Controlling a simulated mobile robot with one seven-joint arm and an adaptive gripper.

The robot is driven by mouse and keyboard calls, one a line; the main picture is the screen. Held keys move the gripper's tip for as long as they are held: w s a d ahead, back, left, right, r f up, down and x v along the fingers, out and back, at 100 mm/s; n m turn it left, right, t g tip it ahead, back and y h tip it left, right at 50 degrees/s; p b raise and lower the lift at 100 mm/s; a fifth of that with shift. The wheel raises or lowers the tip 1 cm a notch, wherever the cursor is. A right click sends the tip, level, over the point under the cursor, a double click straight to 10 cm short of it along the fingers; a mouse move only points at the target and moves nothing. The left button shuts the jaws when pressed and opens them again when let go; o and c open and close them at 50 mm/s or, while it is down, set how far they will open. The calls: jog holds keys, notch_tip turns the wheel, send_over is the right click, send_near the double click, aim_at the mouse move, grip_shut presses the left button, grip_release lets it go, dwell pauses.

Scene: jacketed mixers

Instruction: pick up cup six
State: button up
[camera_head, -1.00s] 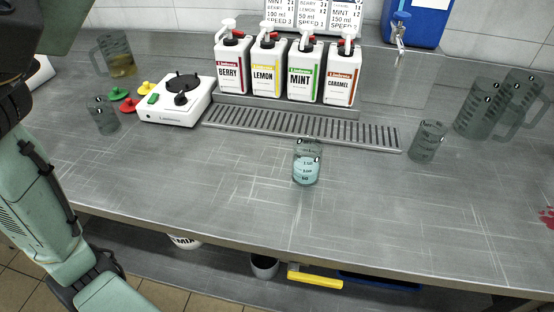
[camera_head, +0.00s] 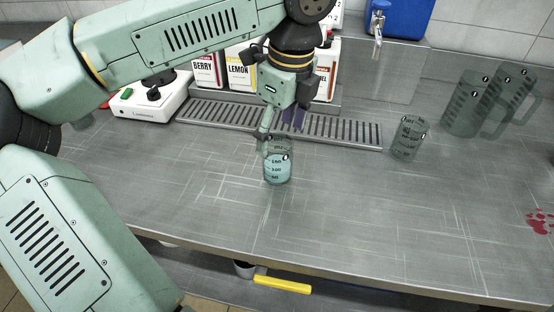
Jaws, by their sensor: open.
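A clear measuring cup with pale blue liquid (camera_head: 277,172) stands upright near the middle of the steel counter. Its number tag is too small to read, so I cannot tell whether it is cup six. My gripper (camera_head: 278,136) points down just above and behind this cup's rim. Its jaws are open, with one pale green finger in front of the cup's upper left edge. I cannot tell whether that finger touches the cup. An empty clear cup (camera_head: 408,140) stands to the right, its tag also unreadable.
Two larger clear jugs (camera_head: 464,105) (camera_head: 512,93) stand at the back right. A drip grate (camera_head: 340,131) and syrup bottles (camera_head: 240,72) lie behind the cup, partly hidden by my arm.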

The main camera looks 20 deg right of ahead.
jog(key=f, duration=0.2)
jog(key=f+p, duration=0.1)
jog(key=f, duration=0.2)
jog(key=f+p, duration=0.1)
jog(key=f, duration=0.1)
jog(key=shift+w+a+f, duration=0.1)
jog(key=shift+a+f, duration=0.15)
jog(key=shift+a, duration=0.05)
jog(key=shift+c, duration=0.2)
jog(key=c, duration=1.3)
jog(key=shift+r, duration=0.15)
notch_tip(320, 180, up, 19)
jog(key=b, duration=0.2)
notch_tip(320, 180, up, 9)
jog(key=p, duration=0.6)
send_over(275, 158)
jog(key=w+d, duration=0.1)
jog(key=w, duration=0.2)
jog(key=shift+s+d, duration=0.1)
